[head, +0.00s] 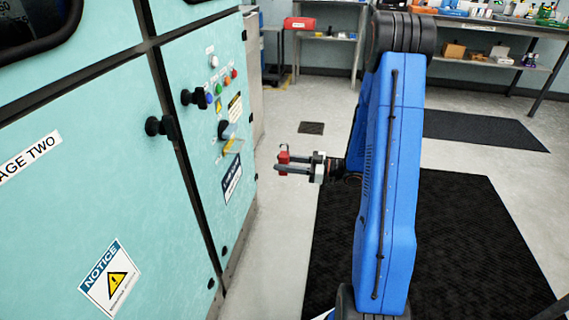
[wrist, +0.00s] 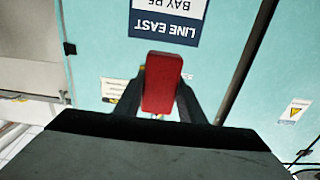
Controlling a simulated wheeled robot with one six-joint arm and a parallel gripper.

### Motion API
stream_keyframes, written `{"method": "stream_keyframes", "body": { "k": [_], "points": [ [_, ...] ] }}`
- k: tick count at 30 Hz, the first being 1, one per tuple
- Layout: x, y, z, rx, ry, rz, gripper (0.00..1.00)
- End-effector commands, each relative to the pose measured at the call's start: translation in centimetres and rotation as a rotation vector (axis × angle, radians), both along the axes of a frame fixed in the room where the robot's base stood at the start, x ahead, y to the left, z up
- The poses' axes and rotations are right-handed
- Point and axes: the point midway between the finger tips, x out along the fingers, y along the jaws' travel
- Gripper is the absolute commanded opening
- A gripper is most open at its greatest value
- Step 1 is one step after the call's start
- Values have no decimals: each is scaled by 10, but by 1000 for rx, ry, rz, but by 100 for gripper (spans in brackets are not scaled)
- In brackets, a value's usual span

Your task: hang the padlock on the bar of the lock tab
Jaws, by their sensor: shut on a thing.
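The red padlock (head: 284,157) is held between the fingers of my gripper (head: 288,163), which is shut on it. In the wrist view the padlock (wrist: 162,82) is a red block between the dark fingers, with a small bright bit at its lower end. A yellow piece (head: 235,146), which may be the lock tab, is below a grey-blue switch handle (head: 228,130) on the teal cabinet. The padlock is apart from it, to its right in the head view. The tab's bar cannot be made out, and the wrist view does not clearly show it.
The teal cabinet (head: 100,190) fills the left, with black knobs (head: 163,127), coloured buttons (head: 218,88) and a dark blue label (head: 232,178). Open floor (head: 275,225) lies between the cabinet and a black mat (head: 450,240). Loaded shelves (head: 490,65) stand at the back right.

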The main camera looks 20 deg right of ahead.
Motion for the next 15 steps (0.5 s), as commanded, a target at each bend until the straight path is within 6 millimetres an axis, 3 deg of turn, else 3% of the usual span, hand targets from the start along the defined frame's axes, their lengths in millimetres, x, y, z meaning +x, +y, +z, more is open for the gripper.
{"method": "stream_keyframes", "body": {
  "k": [15],
  "points": [
    [19, 26, 0, 0, -1, 0, 10]
  ]
}}
